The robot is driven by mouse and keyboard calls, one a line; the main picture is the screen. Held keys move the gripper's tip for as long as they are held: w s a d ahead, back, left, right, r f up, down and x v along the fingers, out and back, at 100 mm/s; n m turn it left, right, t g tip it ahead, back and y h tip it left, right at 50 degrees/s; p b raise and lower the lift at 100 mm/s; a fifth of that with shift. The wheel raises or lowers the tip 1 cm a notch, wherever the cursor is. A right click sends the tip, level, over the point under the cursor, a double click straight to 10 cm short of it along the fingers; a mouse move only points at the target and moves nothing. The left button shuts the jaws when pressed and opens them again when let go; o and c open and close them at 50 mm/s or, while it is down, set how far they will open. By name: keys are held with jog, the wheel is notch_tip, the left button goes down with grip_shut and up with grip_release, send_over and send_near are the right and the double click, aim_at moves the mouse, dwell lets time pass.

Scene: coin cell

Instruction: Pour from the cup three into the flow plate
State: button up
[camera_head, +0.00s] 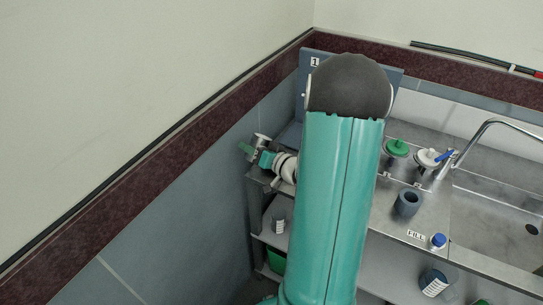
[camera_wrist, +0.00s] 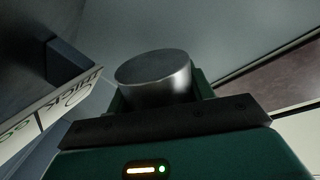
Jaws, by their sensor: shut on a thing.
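My gripper (camera_head: 255,150) is at the left end of the bench, beside the tiled wall. It is shut on a small metal cup (camera_head: 262,138), which I take to be cup three, though no number shows on it. In the wrist view the cup (camera_wrist: 155,77) is a bare silver cylinder held between the fingers, with a plain grey face towards the camera. Its mouth and contents are hidden. I cannot make out the flow plate for certain. An upright grey panel marked 1 (camera_head: 314,61) stands at the back, partly hidden by my arm.
A green-lidded container (camera_head: 397,148), a white-lidded one (camera_head: 428,158) and a grey hollow cylinder (camera_head: 408,202) stand right of my arm. A blue-capped bottle (camera_head: 438,241) is near the front edge. The sink (camera_head: 495,225) is at right. A lettered white sign (camera_wrist: 60,105) shows close by in the wrist view.

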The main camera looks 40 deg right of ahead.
jog(key=shift+d+r, duration=0.1)
jog(key=shift+s, duration=0.15)
dwell(0.3)
jog(key=shift+d+r+m+b, duration=0.2)
jog(key=shift+r+m+b, duration=0.2)
jog(key=shift+m, duration=0.3)
dwell(0.9)
jog(key=shift+c, duration=0.2)
dwell(0.3)
jog(key=shift+r+m, duration=0.1)
jog(key=shift+m, duration=0.2)
